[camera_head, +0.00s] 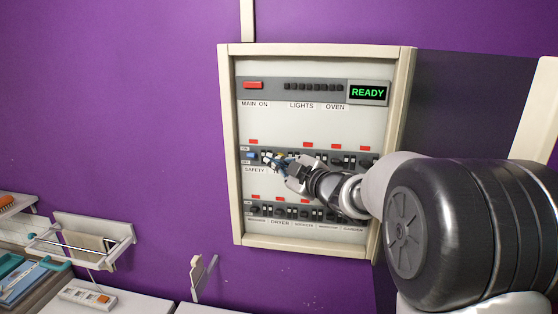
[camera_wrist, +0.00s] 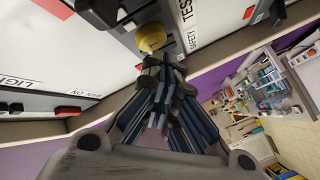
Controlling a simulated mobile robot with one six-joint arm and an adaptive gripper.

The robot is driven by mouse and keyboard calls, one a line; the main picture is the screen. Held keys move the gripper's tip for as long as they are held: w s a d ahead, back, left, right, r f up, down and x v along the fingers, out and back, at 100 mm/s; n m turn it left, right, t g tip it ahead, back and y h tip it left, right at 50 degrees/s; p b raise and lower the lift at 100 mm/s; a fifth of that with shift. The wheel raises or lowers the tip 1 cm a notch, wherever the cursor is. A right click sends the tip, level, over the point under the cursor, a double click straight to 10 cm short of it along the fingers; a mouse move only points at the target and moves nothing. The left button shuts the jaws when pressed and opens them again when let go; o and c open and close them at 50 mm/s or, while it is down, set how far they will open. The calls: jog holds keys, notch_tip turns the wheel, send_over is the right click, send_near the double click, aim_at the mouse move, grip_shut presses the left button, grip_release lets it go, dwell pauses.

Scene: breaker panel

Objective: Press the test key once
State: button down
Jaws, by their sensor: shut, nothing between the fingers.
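The breaker panel (camera_head: 310,130) is on the purple wall, with a light frame and a lit display (camera_head: 368,92) reading READY in green. In the wrist view a round yellow key (camera_wrist: 151,38) sits beside a label reading TEST (camera_wrist: 184,12), which fits the test key.
A blue switch (camera_head: 251,156) lies left of my fingertips. Rows of dark breakers (camera_head: 300,211) with red markers run along the panel's lower part. A red MAIN switch (camera_head: 253,85) is at top left. A wall shelf (camera_head: 92,236) and light worktops stand at lower left.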

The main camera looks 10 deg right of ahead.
jog(key=shift+w+d+p, duration=0.2)
jog(key=shift+w+d, duration=0.05)
jog(key=shift+w, duration=0.25)
jog(key=shift+w+d+p, duration=0.15)
jog(key=shift+w+d, duration=0.05)
jog(key=shift+w, duration=0.25)
dwell(1.0)
jog(key=shift+s, duration=0.15)
dwell(0.3)
jog(key=shift+s+a+b, duration=0.25)
jog(key=shift+s+b, duration=0.1)
jog(key=shift+s, duration=0.15)
jog(key=shift+s+a+b, duration=0.25)
jog(key=shift+s+b, duration=0.1)
jog(key=shift+s, duration=0.15)
jog(key=s, duration=0.1)
jog(key=s+a+b, duration=0.1)
jog(key=s, duration=0.1)
jog(key=s+a+b, duration=0.1)
jog(key=shift+s, duration=0.3)
